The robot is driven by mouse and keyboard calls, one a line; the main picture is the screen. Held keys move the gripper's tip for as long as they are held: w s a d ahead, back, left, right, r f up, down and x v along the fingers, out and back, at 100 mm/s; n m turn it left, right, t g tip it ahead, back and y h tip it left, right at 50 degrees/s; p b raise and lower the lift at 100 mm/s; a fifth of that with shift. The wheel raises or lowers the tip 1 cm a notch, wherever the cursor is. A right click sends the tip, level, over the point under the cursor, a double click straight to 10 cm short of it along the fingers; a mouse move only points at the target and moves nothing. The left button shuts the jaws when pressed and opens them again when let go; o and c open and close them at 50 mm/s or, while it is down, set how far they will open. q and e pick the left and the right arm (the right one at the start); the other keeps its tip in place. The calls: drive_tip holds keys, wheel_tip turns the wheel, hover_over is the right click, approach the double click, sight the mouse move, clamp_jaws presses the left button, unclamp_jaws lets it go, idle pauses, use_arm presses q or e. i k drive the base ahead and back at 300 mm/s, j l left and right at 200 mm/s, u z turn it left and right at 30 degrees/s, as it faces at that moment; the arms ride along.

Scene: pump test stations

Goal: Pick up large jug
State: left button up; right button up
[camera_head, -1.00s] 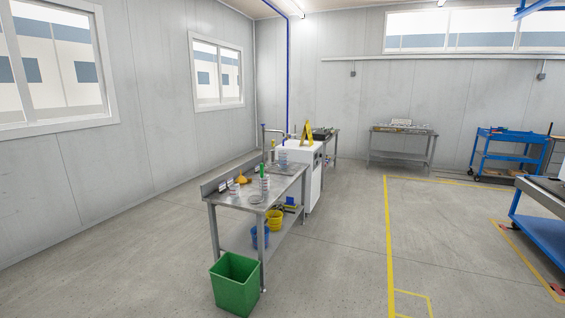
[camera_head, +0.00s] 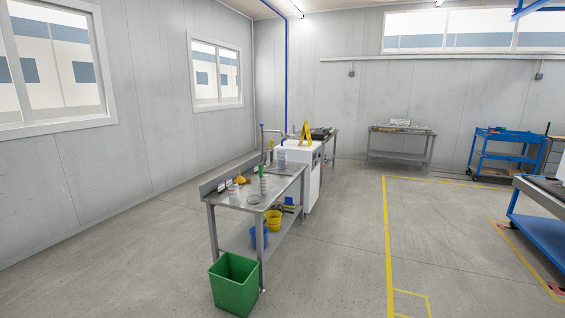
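A steel workbench (camera_head: 236,206) stands left of centre, some way ahead of me. A clear vessel (camera_head: 282,161) stands on its far part, close to the sink tap; it may be the large jug, but it is too small to tell. A smaller clear vessel (camera_head: 232,190) stands near the bench's left side. A green and white stack or bottle (camera_head: 263,186) and an orange funnel-like thing (camera_head: 241,180) are beside it. Neither of my grippers is in view.
A green bin (camera_head: 234,284) stands at the bench's near end. Blue (camera_head: 254,238) and yellow buckets (camera_head: 272,220) sit on the lower shelf. A white cabinet (camera_head: 312,185) adjoins the far end. Floor right of the bench is clear. A blue cart (camera_head: 497,152) stands far right.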

sight(281, 154)
drive_tip(key=i+j, duration=0.2)
drive_tip(key=i, duration=0.2)
drive_tip(key=i+j+z, duration=0.15)
drive_tip(key=i, duration=0.3)
drive_tip(key=i+z, duration=0.3)
drive_tip(key=i+j+z, duration=0.25)
drive_tip(key=i, duration=0.2)
drive_tip(key=i+z, duration=0.3)
drive_tip(key=i, duration=0.5)
drive_tip(key=i+u, duration=0.1)
drive_tip(key=i, duration=0.3)
drive_tip(key=i+l+u, duration=0.1)
drive_tip(key=i, duration=0.3)
drive_tip(key=i+l+u, duration=0.1)
drive_tip(key=i+u, duration=0.3)
drive_tip(key=i+l+u, duration=0.2)
drive_tip(key=u, duration=0.25)
drive_tip(key=i+l+u, duration=0.65)
drive_tip(key=u, duration=0.2)
drive_tip(key=i+l+u, duration=0.2)
drive_tip(key=l, duration=0.15)
drive_tip(key=l+u, duration=0.15)
drive_tip(key=l, duration=0.2)
drive_tip(key=i+l+u, duration=0.2)
drive_tip(key=l, duration=0.2)
drive_tip(key=k, duration=0.1)
